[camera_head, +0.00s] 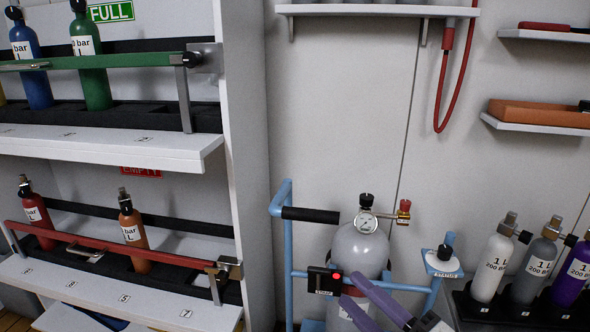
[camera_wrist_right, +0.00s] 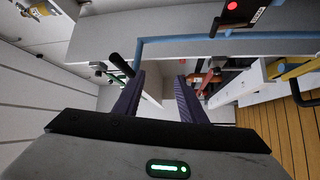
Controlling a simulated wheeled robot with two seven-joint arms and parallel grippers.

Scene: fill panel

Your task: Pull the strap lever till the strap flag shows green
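A grey cylinder (camera_head: 362,250) with a gauge stands in a light-blue trolley frame (camera_head: 289,255). A small black box (camera_head: 323,281) on the frame's crossbar shows a red light; it is also at the top of the right wrist view (camera_wrist_right: 237,12). I take it for the strap flag. I cannot clearly pick out the strap lever. My right gripper (camera_head: 349,288) is in front of the cylinder, just right of the box. Its purple fingers stand apart with nothing between them, as the right wrist view shows (camera_wrist_right: 158,80). My left gripper is not in view.
A rack (camera_head: 240,150) with gas bottles and red and green rails stands at left. Several small bottles (camera_head: 497,262) stand in a black holder at right. Shelves (camera_head: 540,122) and a hanging red hose (camera_head: 440,90) are on the wall. The trolley has a black grip (camera_head: 311,215).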

